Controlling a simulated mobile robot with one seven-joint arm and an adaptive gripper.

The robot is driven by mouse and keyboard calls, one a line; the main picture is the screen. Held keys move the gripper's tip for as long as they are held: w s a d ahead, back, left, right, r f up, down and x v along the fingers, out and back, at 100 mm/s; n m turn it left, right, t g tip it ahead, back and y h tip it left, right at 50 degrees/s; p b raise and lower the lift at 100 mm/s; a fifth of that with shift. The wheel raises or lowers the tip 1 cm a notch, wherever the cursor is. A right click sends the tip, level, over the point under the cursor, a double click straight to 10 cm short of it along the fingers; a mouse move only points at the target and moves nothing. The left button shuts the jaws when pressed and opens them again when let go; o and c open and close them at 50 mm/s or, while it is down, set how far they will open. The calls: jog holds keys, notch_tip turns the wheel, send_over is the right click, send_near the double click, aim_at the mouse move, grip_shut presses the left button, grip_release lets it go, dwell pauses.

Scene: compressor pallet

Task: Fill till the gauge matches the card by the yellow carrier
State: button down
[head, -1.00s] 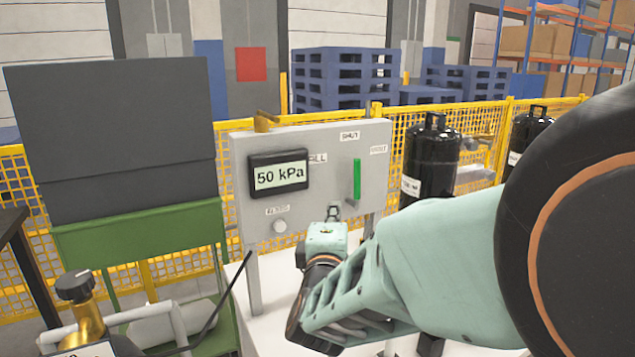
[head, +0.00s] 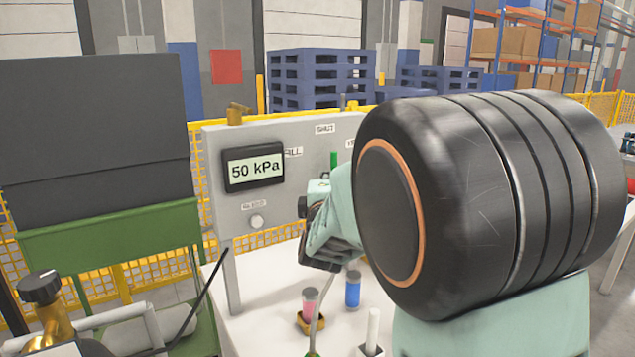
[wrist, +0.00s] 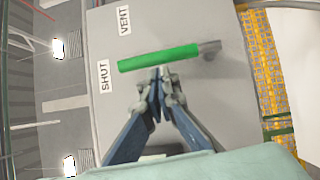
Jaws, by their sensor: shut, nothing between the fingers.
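The gauge (head: 254,167) on the grey panel (head: 226,200) reads 50 kPa. The green valve handle (head: 334,159) is partly hidden by my arm in the head view. In the wrist view the handle (wrist: 165,58) points toward the SHUT label (wrist: 104,76), with the VENT label (wrist: 124,20) off to one side. My gripper (wrist: 161,80) is shut and empty, its fingertips close beside the handle's side; I cannot tell whether they touch. A small yellow holder (head: 305,323) with a pink vial (head: 309,303) stands on the white table. I make out no card beside it.
A blue vial (head: 353,289) and a white upright stick (head: 373,327) stand on the table (head: 268,300). A brass valve with a black knob (head: 40,287) is at lower left.

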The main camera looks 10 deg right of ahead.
jog(key=shift+d, duration=0.1)
jog(key=shift+w+d+r+m+p, duration=0.15)
jog(key=shift+w+d+m+p, duration=0.15)
jog(key=shift+d+p, duration=0.3)
jog(key=shift+a, duration=0.2)
